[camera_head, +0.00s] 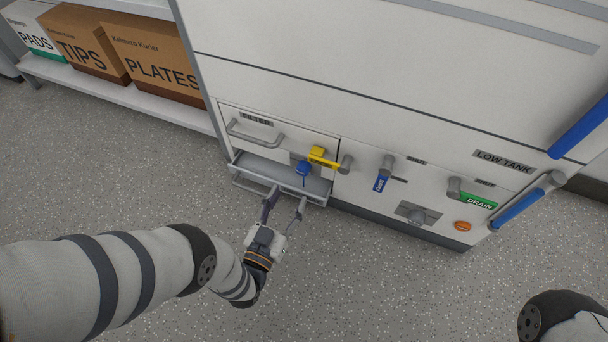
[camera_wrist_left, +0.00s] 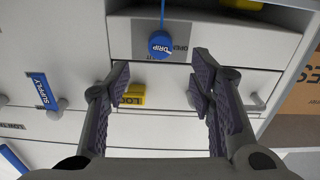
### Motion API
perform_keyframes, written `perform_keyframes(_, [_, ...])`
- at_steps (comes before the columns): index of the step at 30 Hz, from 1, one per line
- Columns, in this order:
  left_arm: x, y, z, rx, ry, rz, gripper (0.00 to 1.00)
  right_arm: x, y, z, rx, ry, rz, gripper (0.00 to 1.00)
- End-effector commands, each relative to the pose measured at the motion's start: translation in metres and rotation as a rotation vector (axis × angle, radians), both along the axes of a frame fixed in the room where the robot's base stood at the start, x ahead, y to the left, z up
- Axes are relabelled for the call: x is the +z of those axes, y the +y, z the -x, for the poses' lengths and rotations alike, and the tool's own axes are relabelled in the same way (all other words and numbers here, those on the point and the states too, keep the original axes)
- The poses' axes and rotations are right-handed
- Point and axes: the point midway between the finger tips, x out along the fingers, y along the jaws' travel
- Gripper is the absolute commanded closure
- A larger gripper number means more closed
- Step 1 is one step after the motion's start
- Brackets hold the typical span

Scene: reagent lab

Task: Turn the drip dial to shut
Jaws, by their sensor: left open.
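The drip dial (camera_head: 304,168) is a small blue knob on the front of the white cabinet, under a yellow handle. In the left wrist view the blue dial (camera_wrist_left: 160,45) shows the word DRIP and has a thin blue stem or pointer running to the picture's top edge. My left gripper (camera_head: 288,197) is open and empty, in front of the tray ledge and just short of the dial. In the left wrist view its fingers (camera_wrist_left: 160,80) are spread, with the dial centred between and beyond them, apart from both. My right gripper is out of view.
A yellow handle (camera_head: 322,157) sits right above the dial. A grey tray ledge (camera_head: 314,186) juts out below the dial. The floor in front is clear.

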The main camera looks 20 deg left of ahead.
Motion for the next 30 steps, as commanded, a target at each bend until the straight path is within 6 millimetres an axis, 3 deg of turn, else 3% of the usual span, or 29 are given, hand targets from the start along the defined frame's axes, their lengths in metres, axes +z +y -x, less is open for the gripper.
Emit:
perform_keyframes(3, [-0.004, -0.001, -0.032, 0.001, 0.000, 0.000, 0.51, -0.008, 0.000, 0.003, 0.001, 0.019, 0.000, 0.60])
perform_keyframes(9, [-0.004, -0.002, -0.069, 0.000, 0.003, -0.001, 0.51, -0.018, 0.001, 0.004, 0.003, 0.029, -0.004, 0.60])
perform_keyframes(13, [-0.002, -0.002, -0.080, 0.000, 0.003, -0.001, 0.51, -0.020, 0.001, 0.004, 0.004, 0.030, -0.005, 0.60])
perform_keyframes(20, [-0.001, -0.002, -0.081, 0.000, 0.004, -0.001, 0.51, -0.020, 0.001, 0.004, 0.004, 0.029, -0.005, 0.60])
perform_keyframes(27, [-0.001, -0.002, -0.081, 0.000, 0.004, -0.001, 0.99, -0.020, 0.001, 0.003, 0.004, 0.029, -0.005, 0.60])
perform_keyframes(30, [-0.001, -0.002, -0.081, 0.001, 0.004, -0.001, 0.99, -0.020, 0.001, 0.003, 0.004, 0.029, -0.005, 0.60])
